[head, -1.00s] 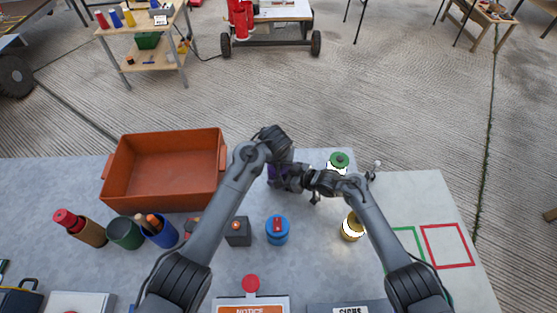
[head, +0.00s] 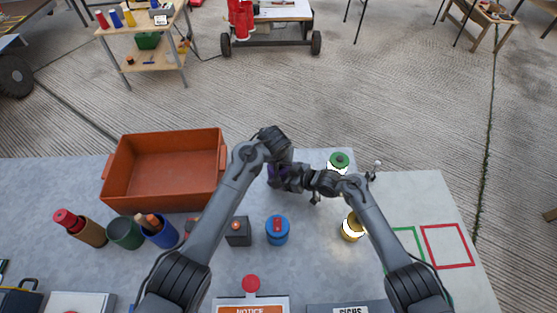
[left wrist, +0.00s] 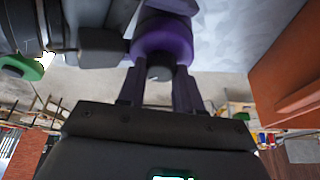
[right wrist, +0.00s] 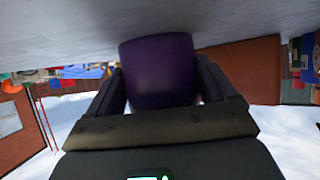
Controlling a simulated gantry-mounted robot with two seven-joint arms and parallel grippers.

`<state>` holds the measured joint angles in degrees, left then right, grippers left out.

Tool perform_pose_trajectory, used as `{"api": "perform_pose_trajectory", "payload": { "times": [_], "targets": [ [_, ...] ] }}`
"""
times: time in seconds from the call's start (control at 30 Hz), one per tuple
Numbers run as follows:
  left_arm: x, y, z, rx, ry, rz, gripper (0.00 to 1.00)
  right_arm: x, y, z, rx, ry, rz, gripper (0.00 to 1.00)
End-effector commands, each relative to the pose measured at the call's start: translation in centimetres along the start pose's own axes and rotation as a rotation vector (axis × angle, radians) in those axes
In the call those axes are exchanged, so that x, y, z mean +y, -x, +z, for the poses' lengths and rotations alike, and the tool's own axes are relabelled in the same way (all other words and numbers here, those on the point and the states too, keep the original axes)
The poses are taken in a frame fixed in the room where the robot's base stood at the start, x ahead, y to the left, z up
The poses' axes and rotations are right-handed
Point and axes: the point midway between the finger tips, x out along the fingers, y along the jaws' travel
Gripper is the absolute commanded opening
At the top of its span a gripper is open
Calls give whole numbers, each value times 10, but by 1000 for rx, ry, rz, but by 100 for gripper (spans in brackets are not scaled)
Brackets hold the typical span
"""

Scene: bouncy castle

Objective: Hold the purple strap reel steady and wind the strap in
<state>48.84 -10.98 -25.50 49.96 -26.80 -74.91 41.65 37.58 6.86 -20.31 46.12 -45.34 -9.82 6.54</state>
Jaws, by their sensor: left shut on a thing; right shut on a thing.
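The purple strap reel (head: 273,174) is mostly hidden behind my grippers in the head view, right of the orange bin. In the left wrist view its purple round body (left wrist: 162,38) shows, with a dark grey round end between the fingers of my left gripper (left wrist: 160,88). That gripper is shut on the reel. In the right wrist view a purple cylindrical part (right wrist: 158,72) fills the space between the fingers of my right gripper (right wrist: 160,98), which is shut on it. The two grippers meet at the reel from different sides. I cannot make out the strap.
An orange bin (head: 107,190) stands left of my left arm. A blue round can with a red top (head: 277,238), a dark box (head: 238,239), a yellow-and-white roll (head: 351,231) and a green-topped roll (head: 339,159) stand nearby. The table's far edge lies just beyond the grippers.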

Motion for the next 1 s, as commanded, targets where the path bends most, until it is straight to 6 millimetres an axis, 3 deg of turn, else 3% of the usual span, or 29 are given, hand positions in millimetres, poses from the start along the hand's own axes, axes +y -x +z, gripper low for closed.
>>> {"api": "perform_pose_trajectory", "payload": {
  "times": [0.27, 1.0],
  "targets": [
    [0, 0, 1, -2, -147, 63, 4, 0, 0, 0, 1, 1, 0, 67],
    [-4, -1, -2, -3, -790, 328, 4, -1, -1, -1, 1, 1, -1, 67]
  ]
}}
